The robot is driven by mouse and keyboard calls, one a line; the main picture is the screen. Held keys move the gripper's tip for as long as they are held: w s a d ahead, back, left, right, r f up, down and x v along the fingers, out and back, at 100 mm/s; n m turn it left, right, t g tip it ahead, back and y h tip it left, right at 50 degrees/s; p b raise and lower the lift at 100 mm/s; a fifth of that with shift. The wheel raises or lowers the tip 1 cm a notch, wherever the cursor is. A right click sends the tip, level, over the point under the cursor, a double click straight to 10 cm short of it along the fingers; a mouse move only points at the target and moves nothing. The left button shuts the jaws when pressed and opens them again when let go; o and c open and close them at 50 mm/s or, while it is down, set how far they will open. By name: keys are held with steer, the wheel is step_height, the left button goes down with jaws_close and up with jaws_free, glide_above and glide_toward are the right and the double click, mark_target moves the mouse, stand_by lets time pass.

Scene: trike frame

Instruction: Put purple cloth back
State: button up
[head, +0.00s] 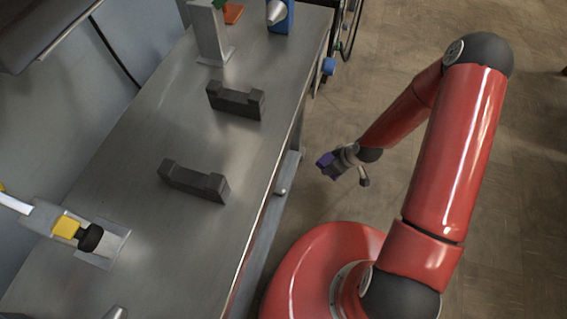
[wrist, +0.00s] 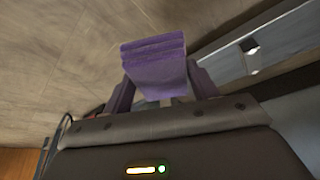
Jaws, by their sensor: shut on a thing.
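The purple cloth (wrist: 155,68) is a folded, layered piece in the wrist view, held between the fingers of my gripper (wrist: 162,88). The gripper is shut on it.
The metal bench (head: 135,205) fills the left side. On it stand two dark notched blocks (head: 236,101) (head: 193,181), a grey post (head: 210,35), a blue item (head: 281,17) and a yellow-and-black tool (head: 78,231). A blue knob (head: 328,66) sticks out at the bench's edge. The floor (head: 535,140) at right is clear.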

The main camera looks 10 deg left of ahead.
steer(key=shift+w+a+f+n+g+y+b, duration=0.1)
steer(key=shift+a+f+n+g+y+b, duration=0.05)
steer(key=shift+f+n, duration=0.4)
steer(key=shift+w+a+f+n+g+y+b, duration=0.1)
steer(key=shift+a+f+n+g+y+b, duration=0.05)
steer(key=shift+f+n, duration=0.35)
steer(key=n, duration=0.1)
steer(key=f+n+g+b, duration=0.1)
steer(key=n, duration=0.1)
steer(key=shift+a+f, duration=0.1)
steer(key=shift+f, duration=0.15)
steer(key=shift+w+a+n, duration=0.1)
steer(key=shift+a+n, duration=0.25)
steer(key=shift+a, duration=0.05)
steer(key=a, duration=0.5)
steer(key=w+a+b, duration=0.1)
steer(key=a, duration=1.1)
steer(key=shift+w+b, duration=0.15)
steer(key=shift+b, duration=0.15)
steer(key=shift+f+b, duration=0.35)
steer(key=shift+f, duration=1.4)
steer(key=o, duration=0.9)
steer(key=shift+f, duration=0.1)
steer(key=shift+o, duration=0.2)
